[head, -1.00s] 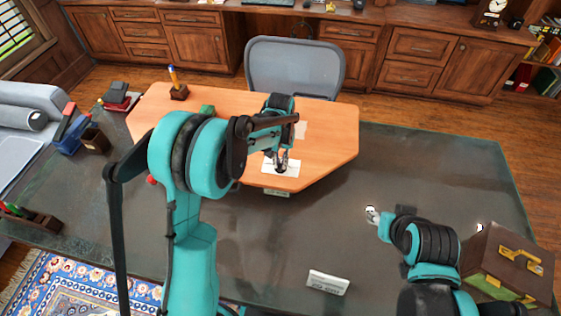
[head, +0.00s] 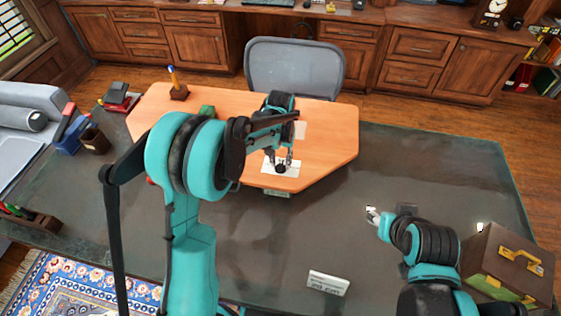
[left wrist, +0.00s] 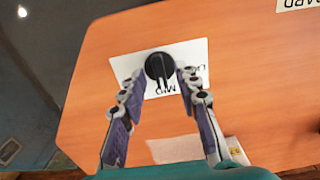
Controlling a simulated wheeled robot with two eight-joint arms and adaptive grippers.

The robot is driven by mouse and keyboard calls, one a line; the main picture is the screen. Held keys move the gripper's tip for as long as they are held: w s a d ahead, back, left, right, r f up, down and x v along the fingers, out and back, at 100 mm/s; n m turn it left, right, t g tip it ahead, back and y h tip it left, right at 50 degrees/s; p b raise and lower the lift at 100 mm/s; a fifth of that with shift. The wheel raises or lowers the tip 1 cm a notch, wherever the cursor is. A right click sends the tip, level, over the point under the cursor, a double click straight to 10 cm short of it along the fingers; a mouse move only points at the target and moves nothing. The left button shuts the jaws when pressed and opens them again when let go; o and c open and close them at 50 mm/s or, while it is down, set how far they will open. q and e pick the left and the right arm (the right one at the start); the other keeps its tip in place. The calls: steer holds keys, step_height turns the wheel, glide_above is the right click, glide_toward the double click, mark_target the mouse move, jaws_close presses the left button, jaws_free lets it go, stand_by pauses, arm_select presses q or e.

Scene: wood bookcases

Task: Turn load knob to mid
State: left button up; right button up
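The black round load knob (left wrist: 159,67) sits on a white label card on the orange board in the left wrist view. It also shows as a small black disc in the head view (head: 281,169). A raised bar crosses its top; its exact pointing is hard to tell. The card's lettering (left wrist: 193,72) is upside down and partly hidden. My left gripper (left wrist: 161,80) is open, its two fingers apart, with the tips at the near sides of the knob; contact is unclear. My right gripper (head: 373,215) is low over the dark desk, its fingers too small to read.
The orange board (head: 325,150) lies on the dark glossy desk (head: 430,170). A pencil holder (head: 179,92) stands at its far left. A brown box (head: 510,262) is at the right and a small white sign (head: 328,283) at the front. A grey chair (head: 295,68) stands behind.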

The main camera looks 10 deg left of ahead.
mark_target(281, 164)
arm_select(q)
step_height(281, 164, up, 11)
stand_by(0.3)
steer(key=shift+r, duration=0.1)
